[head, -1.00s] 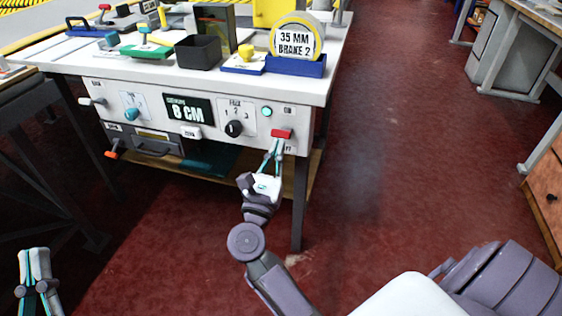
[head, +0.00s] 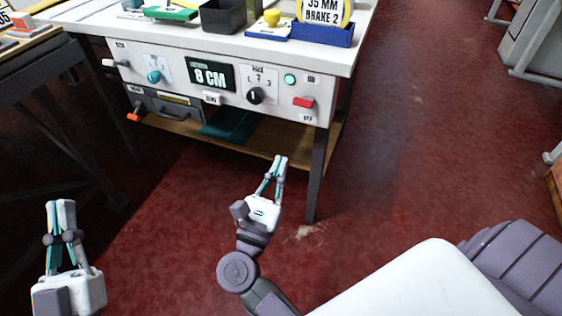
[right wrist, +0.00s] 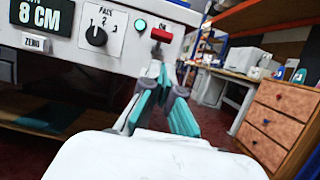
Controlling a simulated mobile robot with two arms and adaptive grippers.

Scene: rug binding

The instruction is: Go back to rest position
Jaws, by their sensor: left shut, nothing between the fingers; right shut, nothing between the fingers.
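My left gripper (head: 62,215) is at the lower left of the head view, above the red floor. It is shut and empty. My right gripper (head: 279,166) is in front of and below the control panel (head: 181,68) of the white bench. It is shut and empty, with its fingertips apart from the panel. The red switch (head: 303,102) on the panel's right side stands above and right of the right fingertips. In the right wrist view the red switch (right wrist: 161,35) shows just beyond the fingers.
The white bench (head: 340,62) carries a black bin (head: 223,17) and a blue holder (head: 322,34) with the brake roll. A bench leg (head: 318,175) stands just right of my right gripper. Open red floor (head: 430,150) lies to the right. A wooden drawer cabinet (right wrist: 278,125) shows in the right wrist view.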

